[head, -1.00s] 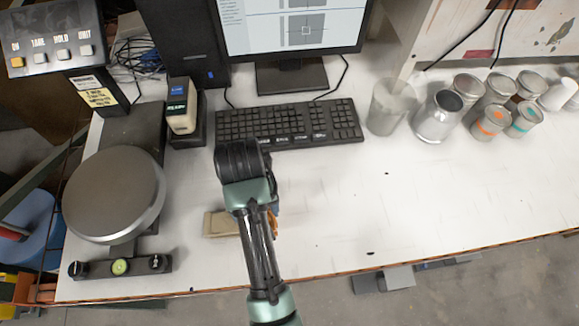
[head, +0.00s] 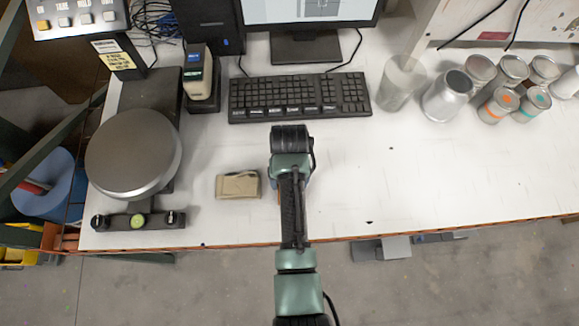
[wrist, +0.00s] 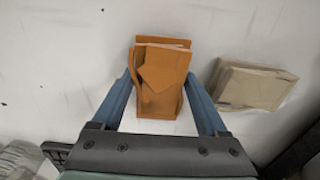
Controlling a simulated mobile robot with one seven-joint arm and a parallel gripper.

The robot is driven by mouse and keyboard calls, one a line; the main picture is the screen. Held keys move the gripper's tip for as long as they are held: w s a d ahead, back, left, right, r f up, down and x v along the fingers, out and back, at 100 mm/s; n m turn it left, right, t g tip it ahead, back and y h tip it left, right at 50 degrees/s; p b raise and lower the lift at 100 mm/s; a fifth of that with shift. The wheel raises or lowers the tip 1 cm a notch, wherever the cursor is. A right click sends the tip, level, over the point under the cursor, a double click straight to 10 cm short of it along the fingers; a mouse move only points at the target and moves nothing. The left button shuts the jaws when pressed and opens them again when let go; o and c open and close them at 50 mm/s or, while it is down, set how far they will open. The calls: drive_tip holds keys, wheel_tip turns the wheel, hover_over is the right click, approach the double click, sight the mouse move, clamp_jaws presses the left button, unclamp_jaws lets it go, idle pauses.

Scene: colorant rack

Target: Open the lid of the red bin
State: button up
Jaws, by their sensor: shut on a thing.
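No plainly red bin with a lid shows. In the wrist view an orange-brown open-topped box (wrist: 158,105) with tilted flat pieces at its top stands between the two blue fingers of my gripper (wrist: 160,75). The fingers are at its left and right sides, and my gripper is shut on it. In the head view my arm hides nearly all of this box. Whether it touches the table I cannot tell.
A beige box (head: 238,185) lies just left of my gripper; it also shows in the wrist view (wrist: 252,86). A round scale (head: 133,153) is further left. A keyboard (head: 299,97) lies behind. Several cans (head: 499,105) stand at the right. The white table (head: 430,185) is clear at front right.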

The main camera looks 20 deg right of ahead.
drive_tip(key=shift+f, duration=0.15)
drive_tip(key=shift+f, duration=0.2)
drive_tip(key=o, duration=1.2)
